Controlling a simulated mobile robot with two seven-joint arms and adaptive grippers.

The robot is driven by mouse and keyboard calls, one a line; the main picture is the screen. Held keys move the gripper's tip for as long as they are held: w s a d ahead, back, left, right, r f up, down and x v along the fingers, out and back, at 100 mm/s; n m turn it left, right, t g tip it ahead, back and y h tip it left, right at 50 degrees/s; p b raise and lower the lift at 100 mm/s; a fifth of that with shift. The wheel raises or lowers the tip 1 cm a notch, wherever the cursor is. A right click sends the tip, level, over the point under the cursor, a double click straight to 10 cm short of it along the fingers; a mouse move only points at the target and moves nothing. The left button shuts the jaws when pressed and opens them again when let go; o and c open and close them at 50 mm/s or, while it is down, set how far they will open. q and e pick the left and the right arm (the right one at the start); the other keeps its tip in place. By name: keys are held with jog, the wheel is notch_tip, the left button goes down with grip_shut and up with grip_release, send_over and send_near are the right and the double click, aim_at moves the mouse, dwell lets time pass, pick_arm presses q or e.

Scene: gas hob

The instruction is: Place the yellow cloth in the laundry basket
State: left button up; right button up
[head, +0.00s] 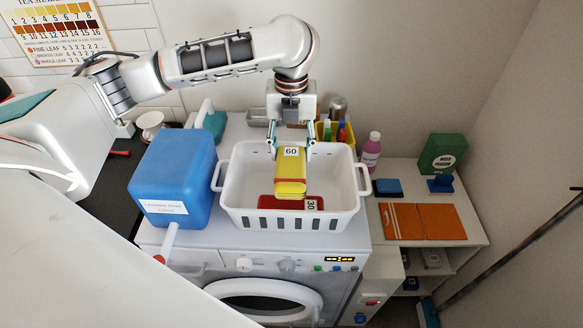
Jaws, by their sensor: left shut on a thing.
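The yellow cloth (290,174) is a folded bundle with a white "60" label. My left gripper (291,148) points down and is shut on its upper part. The cloth hangs over the white laundry basket (232,188), its lower end at the height of the basket's interior; I cannot tell whether it touches anything below. A red cloth (266,201) with a "30" label lies inside the basket, partly hidden behind the yellow one. The basket stands on top of the washing machine (205,244). My right gripper is not in view.
A pink bottle (372,150) and a shelf with orange folders (422,221) and a green box (441,153) stand at right.

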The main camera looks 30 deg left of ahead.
pick_arm(q)
notch_tip(320, 180, down, 6)
jog(key=shift+f, duration=0.25)
dwell(0.4)
jog(key=shift+f, duration=0.4)
jog(key=o, duration=1.1)
notch_tip(320, 180, up, 12)
jog(key=shift+f, duration=0.25)
jog(key=shift+r, duration=0.7)
